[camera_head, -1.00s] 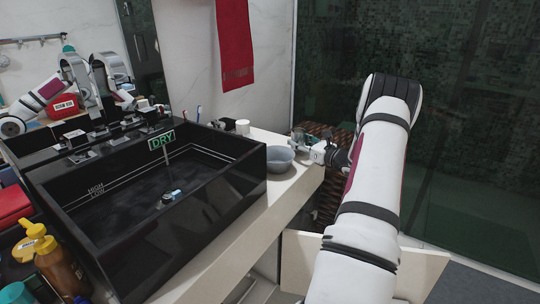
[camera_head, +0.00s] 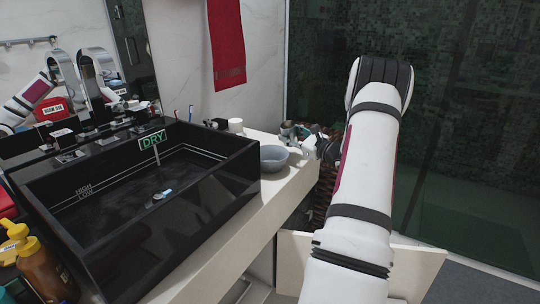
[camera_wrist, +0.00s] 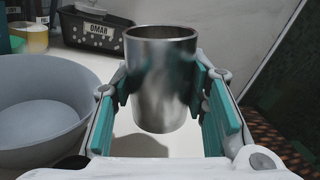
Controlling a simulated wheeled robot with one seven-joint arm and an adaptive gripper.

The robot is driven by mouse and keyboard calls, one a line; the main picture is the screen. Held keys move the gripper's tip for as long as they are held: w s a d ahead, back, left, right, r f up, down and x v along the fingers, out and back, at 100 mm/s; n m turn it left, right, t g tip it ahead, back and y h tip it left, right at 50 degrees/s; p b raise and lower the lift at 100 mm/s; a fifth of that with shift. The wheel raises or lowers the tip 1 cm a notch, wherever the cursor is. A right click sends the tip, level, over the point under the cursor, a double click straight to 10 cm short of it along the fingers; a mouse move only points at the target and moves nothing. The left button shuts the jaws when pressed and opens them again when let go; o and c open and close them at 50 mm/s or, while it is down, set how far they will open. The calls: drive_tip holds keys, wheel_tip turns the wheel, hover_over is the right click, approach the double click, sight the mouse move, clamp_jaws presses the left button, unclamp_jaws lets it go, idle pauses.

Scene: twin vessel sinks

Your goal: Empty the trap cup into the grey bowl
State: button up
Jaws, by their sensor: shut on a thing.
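The trap cup (camera_wrist: 160,85), a brushed metal cylinder, stands upright between the teal pads of my gripper (camera_wrist: 162,95). My gripper is shut on it, and its shadow falls on the pale counter below. Its contents cannot be made out. The grey bowl (camera_wrist: 40,125) sits on the counter just left of the cup in the wrist view. In the head view the grey bowl (camera_head: 274,159) is near the counter's end. The cup (camera_head: 287,129) and my gripper (camera_head: 304,137) are small there, behind and right of the bowl.
A black vessel sink (camera_head: 215,185) with a "DRY" sign fills the counter left of the bowl. A dark labelled box (camera_wrist: 95,30) and a yellowish jar (camera_wrist: 32,38) stand behind the bowl. A woven basket (camera_head: 322,190) is below the counter's right end.

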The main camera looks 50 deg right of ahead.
sight(288, 132)
drive_tip(key=shift+a+r+n+b, duration=0.35)
drive_tip(key=shift+r+n, duration=0.2)
drive_tip(key=shift+a+r+n+b, duration=0.3)
drive_tip(key=shift+r+n, duration=0.2)
drive_tip(key=shift+n, duration=0.05)
drive_tip(key=shift+a+n+b, duration=0.35)
drive_tip(key=shift+n+b, duration=0.15)
drive_tip(key=shift+w+a+n+t+b, duration=0.1)
drive_tip(key=shift+a+n+t+b, duration=0.25)
drive_tip(key=shift+b, duration=0.25)
drive_tip(key=shift+a+r+n+y+b, duration=0.1)
drive_tip(key=shift+r+n+y+b, duration=0.15)
drive_tip(key=shift+n+b, duration=0.7)
drive_tip(key=shift+r+n+b, duration=0.35)
drive_tip(key=shift+n+b, duration=0.2)
drive_tip(key=shift+n, duration=0.45)
drive_tip(key=shift+f+n+y+b, duration=0.35)
drive_tip(key=shift+f+n+b, duration=0.1)
drive_tip(key=shift+n+b, duration=0.6)
drive_tip(key=shift+r+n+t+b, duration=0.25)
drive_tip(key=shift+r+n+b, duration=0.15)
drive_tip(key=shift+n+b, duration=0.45)
drive_tip(key=shift+a+r+n+y+b, duration=0.3)
drive_tip(key=shift+a+n+b, duration=0.65)
drive_tip(key=shift+b, duration=0.75)
drive_tip(key=shift+f+n+b, duration=0.15)
drive_tip(key=shift+n+b, duration=0.2)
drive_tip(key=shift+b, duration=0.25)
